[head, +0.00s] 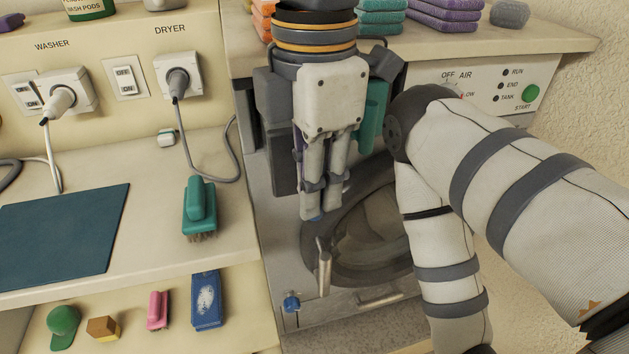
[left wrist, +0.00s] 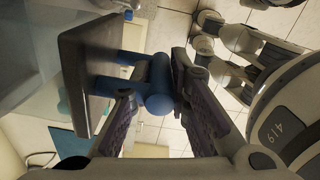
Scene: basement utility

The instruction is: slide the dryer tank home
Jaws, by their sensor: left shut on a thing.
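My left gripper (head: 318,203) hangs pointing down in front of the dryer and hides part of it. In the left wrist view its two fingers are shut on a blue rounded handle (left wrist: 158,92). The handle joins a dark grey slab (left wrist: 88,70), which appears to be the front of the dryer tank. In the head view a grey slab (head: 282,150) stands behind and left of the gripper, close to the dark opening at the dryer's upper left. How deep the tank sits is hidden. The dryer panel (head: 470,88) is at the right. My right gripper is out of view.
The round dryer door (head: 352,265) is below, with a blue knob (head: 291,303) to its lower left. A counter at left holds a teal brush (head: 199,208) and a dark mat (head: 62,238). Folded towels (head: 447,14) lie on top. My right arm crosses the right side.

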